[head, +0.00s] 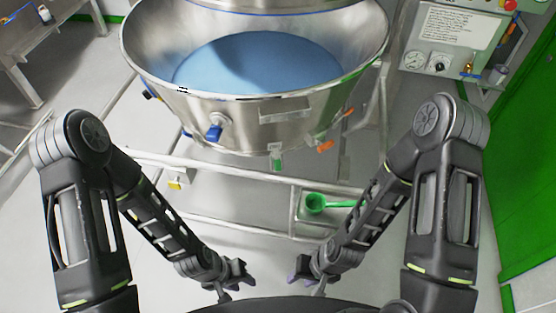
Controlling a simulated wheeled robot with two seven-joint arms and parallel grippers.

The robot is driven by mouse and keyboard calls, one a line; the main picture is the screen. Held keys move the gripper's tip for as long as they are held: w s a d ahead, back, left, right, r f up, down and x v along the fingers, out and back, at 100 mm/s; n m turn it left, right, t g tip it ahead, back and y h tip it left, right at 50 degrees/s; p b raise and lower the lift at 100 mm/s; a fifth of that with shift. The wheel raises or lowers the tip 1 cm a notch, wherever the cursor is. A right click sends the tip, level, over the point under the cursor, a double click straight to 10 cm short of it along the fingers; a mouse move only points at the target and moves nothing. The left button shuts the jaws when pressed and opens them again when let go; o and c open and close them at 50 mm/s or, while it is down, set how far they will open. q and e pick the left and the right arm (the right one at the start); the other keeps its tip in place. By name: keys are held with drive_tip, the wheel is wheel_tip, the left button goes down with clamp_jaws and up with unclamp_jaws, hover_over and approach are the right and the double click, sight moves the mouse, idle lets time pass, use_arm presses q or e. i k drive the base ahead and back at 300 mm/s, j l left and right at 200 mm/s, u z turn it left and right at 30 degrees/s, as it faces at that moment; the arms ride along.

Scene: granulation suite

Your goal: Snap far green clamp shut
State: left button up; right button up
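A steel bowl (250,108) holding blue material stands ahead of me. A small green fitting (276,158) hangs on the lower front of its outer wall; it is the only clamp-like green part I can make out, and whether it is open or shut is too small to tell. Two orange fittings, one lower (325,146) and one upper (349,112), sit to its right on the bowl. My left gripper (238,282) and my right gripper (306,276) are low in front of me, well apart from the bowl. Both look open and empty.
A green scoop (316,203) lies on a low tray in the bowl's tubular frame (240,183). A blue-handled port (214,132) sticks out of the bowl's front left. A control panel (452,38) stands at the back right, beside a green door (522,170).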

sight(277, 164)
drive_tip(key=i+j, duration=0.1)
drive_tip(key=j, duration=0.5)
drive_tip(key=i+j, duration=0.15)
drive_tip(key=j, duration=0.15)
drive_tip(key=i+j, duration=0.35)
drive_tip(key=j, duration=0.25)
